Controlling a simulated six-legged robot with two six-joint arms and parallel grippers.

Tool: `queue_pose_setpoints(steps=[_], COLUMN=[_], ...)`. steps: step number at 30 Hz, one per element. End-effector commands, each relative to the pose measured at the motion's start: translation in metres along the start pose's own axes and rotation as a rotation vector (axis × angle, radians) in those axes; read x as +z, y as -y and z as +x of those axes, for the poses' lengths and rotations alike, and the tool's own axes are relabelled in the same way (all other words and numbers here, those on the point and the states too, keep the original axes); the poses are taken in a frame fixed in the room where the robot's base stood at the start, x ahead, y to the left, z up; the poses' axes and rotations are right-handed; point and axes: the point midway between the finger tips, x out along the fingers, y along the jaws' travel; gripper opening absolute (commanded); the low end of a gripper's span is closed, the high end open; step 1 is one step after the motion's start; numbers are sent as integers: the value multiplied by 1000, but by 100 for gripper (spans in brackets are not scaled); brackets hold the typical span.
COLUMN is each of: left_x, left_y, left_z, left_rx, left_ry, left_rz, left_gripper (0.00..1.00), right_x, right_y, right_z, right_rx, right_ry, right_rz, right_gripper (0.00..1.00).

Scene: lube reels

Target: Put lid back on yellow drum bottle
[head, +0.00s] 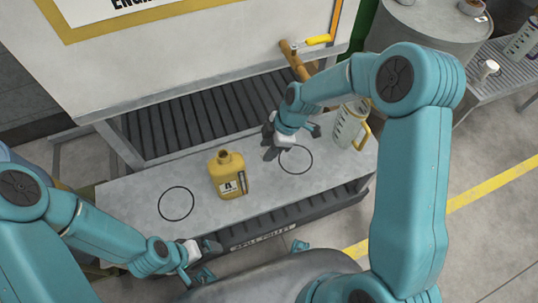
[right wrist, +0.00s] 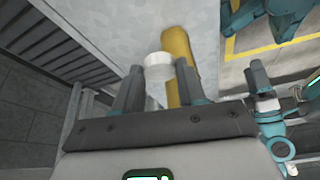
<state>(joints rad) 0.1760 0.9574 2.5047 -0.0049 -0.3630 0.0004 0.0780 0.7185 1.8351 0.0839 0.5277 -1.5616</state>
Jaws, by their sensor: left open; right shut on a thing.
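The yellow drum bottle (head: 228,178) stands upright on the grey bench between two black rings, its neck without a lid. My right gripper (head: 271,148) is low over the bench to the right of the bottle, near the right ring, apart from it. In the right wrist view its fingers (right wrist: 158,72) are shut on a small white round lid (right wrist: 158,65). The lid is hidden in the head view. A yellow shape (right wrist: 179,50) shows behind the lid; I cannot tell what it is. My left gripper (head: 204,261) is open and empty in front of the bench.
The left ring (head: 176,203) and right ring (head: 296,160) on the bench (head: 130,195) are empty. A clear jug with a yellow handle (head: 350,125) stands at the bench's right end. A valve (head: 296,60) juts out above the grate behind.

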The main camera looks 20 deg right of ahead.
Motion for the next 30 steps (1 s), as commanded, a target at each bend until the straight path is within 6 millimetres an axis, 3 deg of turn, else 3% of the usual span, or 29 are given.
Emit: queue_pose_setpoints(steps=[3, 10, 26, 30], left_x=[0, 0, 0, -12], left_y=[-2, -3, -3, -4], left_z=[-5, -8, -8, -7], left_rx=[0, 0, 0, 18], left_ry=[0, 0, -1, -38], left_rz=[0, 0, 1, 32], left_gripper=[100, 100, 98, 98], right_x=[-9, -18, -20, -24], right_y=[0, 0, 0, 0], right_z=[-21, -43, -47, -47], right_rx=[3, 1, 0, 6], right_ry=[0, 0, 0, 0], right_rz=[-1, -2, 0, 10], right_gripper=[7, 7, 7, 7])
